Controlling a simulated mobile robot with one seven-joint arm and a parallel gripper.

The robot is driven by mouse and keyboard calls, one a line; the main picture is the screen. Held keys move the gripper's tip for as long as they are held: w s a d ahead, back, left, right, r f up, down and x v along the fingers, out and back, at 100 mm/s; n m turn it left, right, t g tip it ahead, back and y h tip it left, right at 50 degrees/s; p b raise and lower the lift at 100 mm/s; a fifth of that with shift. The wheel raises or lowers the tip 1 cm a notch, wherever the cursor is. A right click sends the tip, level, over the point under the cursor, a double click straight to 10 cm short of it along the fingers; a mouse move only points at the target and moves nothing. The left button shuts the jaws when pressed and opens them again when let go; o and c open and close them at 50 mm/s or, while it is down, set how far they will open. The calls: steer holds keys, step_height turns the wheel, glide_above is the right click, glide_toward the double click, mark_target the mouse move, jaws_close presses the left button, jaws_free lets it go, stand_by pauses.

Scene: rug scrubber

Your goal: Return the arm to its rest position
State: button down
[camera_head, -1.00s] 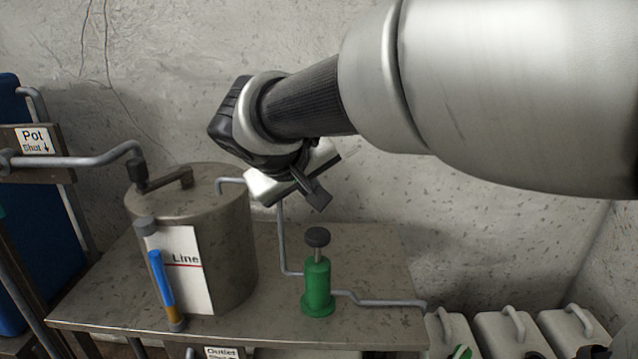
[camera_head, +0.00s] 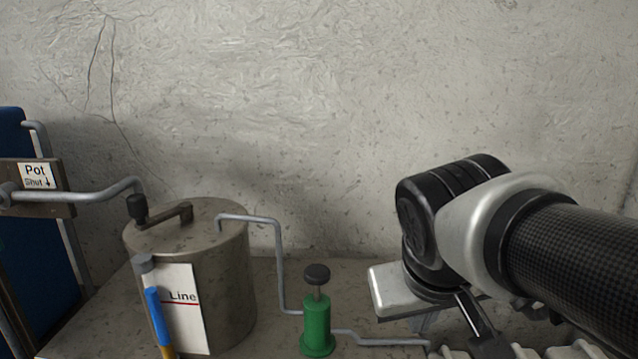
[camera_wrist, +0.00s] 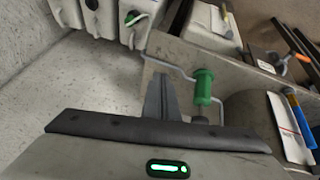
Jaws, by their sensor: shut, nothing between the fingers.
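My arm reaches in from the right edge of the head view, with my gripper (camera_head: 486,342) low at its end, to the right of the green pump. The fingers are partly cut off by the bottom of the picture. In the wrist view my gripper (camera_wrist: 160,88) shows as fingers closed together with nothing between them. They appear beside the green pump (camera_wrist: 203,86), apart from it as far as I can tell.
A metal pot (camera_head: 222,270) with a "Line" label and a blue-yellow tube stands on the bench (camera_head: 100,325). The green pump (camera_head: 317,325) and thin pipe are to its right. A "Pot Shut" sign (camera_head: 36,174) is at left. White containers (camera_wrist: 100,15) stand beyond the bench.

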steer(key=s+f+m+y+p, duration=0.1)
steer(key=s+y, duration=0.1)
steer(key=s, duration=0.4)
step_height(320, 180, up, 12)
steer(key=p, duration=1.2)
steer(key=shift+w, duration=0.4)
